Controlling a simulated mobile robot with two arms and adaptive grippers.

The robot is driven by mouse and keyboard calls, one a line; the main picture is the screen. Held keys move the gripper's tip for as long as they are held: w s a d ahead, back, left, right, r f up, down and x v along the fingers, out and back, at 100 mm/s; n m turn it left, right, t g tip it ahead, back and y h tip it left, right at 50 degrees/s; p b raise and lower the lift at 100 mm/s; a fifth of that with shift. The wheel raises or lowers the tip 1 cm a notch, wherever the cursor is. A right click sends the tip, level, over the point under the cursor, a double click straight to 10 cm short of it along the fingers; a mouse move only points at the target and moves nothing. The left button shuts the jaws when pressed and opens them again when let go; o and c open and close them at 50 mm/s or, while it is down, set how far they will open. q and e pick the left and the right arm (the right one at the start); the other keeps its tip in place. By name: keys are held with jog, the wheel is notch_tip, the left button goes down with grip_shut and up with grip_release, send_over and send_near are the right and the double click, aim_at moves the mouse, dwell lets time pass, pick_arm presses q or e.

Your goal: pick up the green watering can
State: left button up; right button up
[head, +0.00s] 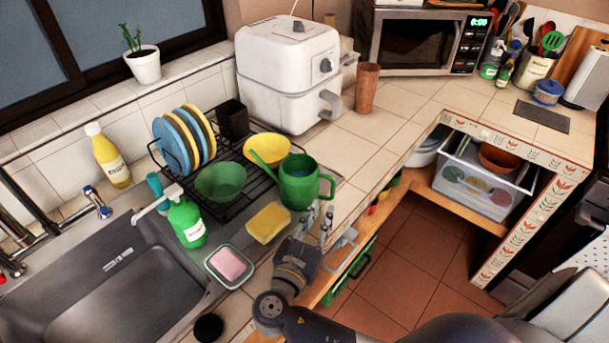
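The green watering can (299,185) stands upright at the front right corner of the black dish rack, near the counter's front edge. Its long spout points to the upper left and its handle is on the right. My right gripper (319,211) is just in front of and below the can in the picture, fingers pointing toward it. The two fingers are apart with nothing seen between them. Whether a fingertip touches the can is not clear. My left gripper is not in view.
A green bowl (221,182), yellow bowl (267,147) and upright plates (171,142) sit in the rack (238,205). A yellow sponge (268,223), a soap dish (245,272) and a green soap bottle (187,222) are left of my gripper. Counter right of the can is clear.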

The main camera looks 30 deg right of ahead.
aim_at(332, 190)
jog(key=x, duration=0.3)
jog(key=shift+w+d+r+p, duration=0.1)
jog(key=shift+d+r+p, duration=0.1)
jog(key=shift+r+p, duration=0.15)
jog(key=p+x, duration=0.1)
jog(key=x, duration=0.3)
jog(key=shift+w+d+r+p, duration=0.2)
jog(key=shift+r+p, duration=0.05)
jog(key=shift+p, duration=0.1)
jog(key=shift+w+d+f, duration=0.15)
jog(key=shift+w+d, duration=0.1)
jog(key=shift+d, duration=0.1)
jog(key=c, duration=0.4)
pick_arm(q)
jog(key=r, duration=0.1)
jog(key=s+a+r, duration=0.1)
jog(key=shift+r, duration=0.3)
pick_arm(e)
grip_shut()
